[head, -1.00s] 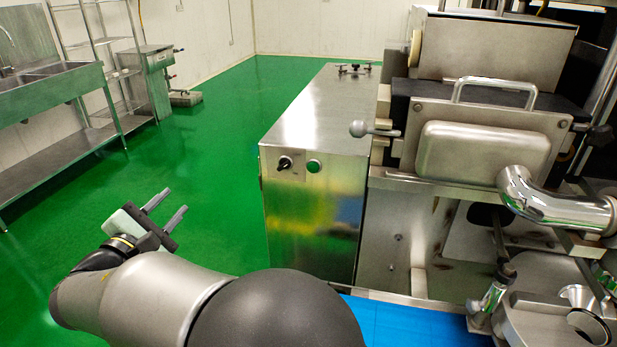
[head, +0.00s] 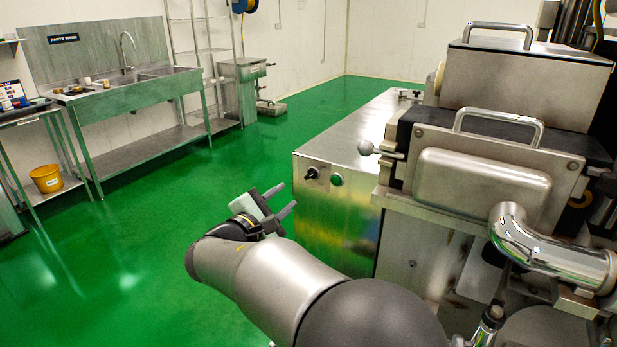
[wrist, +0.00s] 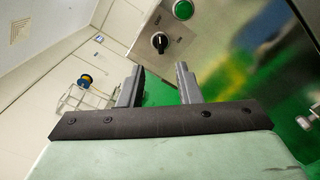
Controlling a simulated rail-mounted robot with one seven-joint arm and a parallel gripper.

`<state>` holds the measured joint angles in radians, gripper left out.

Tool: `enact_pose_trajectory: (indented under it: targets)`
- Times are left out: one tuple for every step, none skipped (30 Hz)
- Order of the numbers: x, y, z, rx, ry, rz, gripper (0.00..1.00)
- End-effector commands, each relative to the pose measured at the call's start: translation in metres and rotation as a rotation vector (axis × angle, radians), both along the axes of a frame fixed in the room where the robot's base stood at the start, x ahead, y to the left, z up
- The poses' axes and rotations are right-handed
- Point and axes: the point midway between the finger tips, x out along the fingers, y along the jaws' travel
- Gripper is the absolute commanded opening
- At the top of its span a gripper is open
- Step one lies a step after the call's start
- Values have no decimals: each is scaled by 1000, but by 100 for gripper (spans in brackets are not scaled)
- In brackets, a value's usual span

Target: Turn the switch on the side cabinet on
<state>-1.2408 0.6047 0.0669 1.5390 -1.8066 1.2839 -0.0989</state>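The steel side cabinet (head: 335,220) stands right of centre in the head view. A black rotary switch (head: 312,173) sits on its front face near the top, beside a green button (head: 337,180). In the wrist view the switch (wrist: 160,41) shows beyond the fingertips, with a light pointer mark on its knob, and the green button (wrist: 183,10) is above right of it. My gripper (head: 281,199) is in front of and below the switch, apart from it. Its two fingers (wrist: 158,75) are spread with nothing between them.
The encrusting machine with its lidded hopper (head: 480,185) stands right of the cabinet. A ball-ended lever (head: 367,148) sticks out near the cabinet's top. A steel sink (head: 130,90) and a yellow bucket (head: 46,178) are at the left. The green floor between is clear.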

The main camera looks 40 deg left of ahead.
Motion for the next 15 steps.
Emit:
enact_pose_trajectory:
  targets:
    - [12, 1, 2, 0, 0, -3, 31]
    - [19, 1, 2, -1, -1, -3, 31]
    - [28, 2, 1, -1, 0, -1, 31]
    - [34, 3, 2, -1, -1, -2, 31]
    - [41, 3, 2, 0, 0, -3, 31]
    - [50, 4, 1, -1, 1, -2, 31]
    - [56, 5, 1, -1, -1, -2, 31]
    - [62, 5, 2, 0, -1, -2, 31]
    - [69, 6, 1, -1, 0, -1, 31]
    - [74, 7, 1, 0, -1, -2, 31]
    - [79, 7, 1, 0, -1, -2, 31]
    - [85, 7, 1, 0, 0, -1, 31]
    - [89, 8, 1, 1, 0, -1, 31]
    - [92, 9, 1, 0, 1, -1, 31]
    - [96, 9, 1, 0, 0, 0, 31]
